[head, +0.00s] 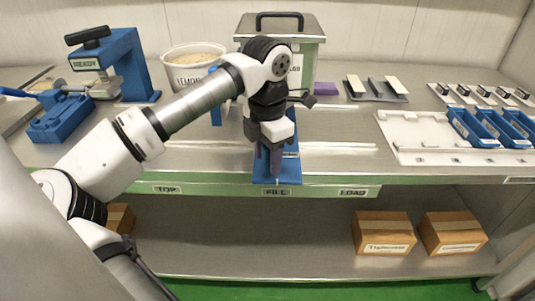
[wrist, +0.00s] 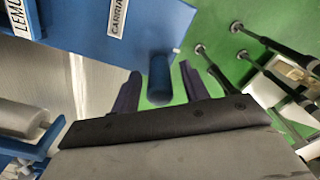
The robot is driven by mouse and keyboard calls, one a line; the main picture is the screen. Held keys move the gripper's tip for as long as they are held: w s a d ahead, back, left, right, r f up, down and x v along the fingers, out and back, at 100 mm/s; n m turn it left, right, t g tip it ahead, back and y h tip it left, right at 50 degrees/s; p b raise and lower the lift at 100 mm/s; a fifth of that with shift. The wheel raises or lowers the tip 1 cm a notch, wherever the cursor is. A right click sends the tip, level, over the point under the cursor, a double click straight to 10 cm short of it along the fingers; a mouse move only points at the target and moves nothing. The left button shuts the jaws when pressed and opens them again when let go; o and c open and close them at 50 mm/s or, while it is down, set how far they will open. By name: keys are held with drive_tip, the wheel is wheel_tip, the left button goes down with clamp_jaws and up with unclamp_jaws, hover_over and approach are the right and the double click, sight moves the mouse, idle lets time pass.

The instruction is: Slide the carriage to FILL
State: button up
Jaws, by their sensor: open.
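The blue carriage (head: 290,170) sits on the bench behind the FILL label (head: 277,192) on the front edge, mostly covered by my gripper (head: 273,165). In the wrist view the carriage (wrist: 155,28) fills the top, with a partly cut-off white label. Its blue round handle peg (wrist: 159,80) stands between the two dark fingers of my gripper (wrist: 160,72), which are open. A gap shows on both sides of the peg. The TOP label (head: 167,189) is to the left and the LOAD label (head: 353,192) to the right.
A lemon bucket (head: 193,66) and a green kettle box (head: 306,38) stand behind my arm. A blue press (head: 122,65) is at the left. A white tray with blue holders (head: 420,140) is at the right. Cardboard boxes (head: 384,232) lie on the lower shelf.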

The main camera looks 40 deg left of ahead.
wheel_tip(320, 180, up, 14)
drive_tip(key=b, duration=0.1)
drive_tip(key=shift+f, duration=0.15)
idle(0.6)
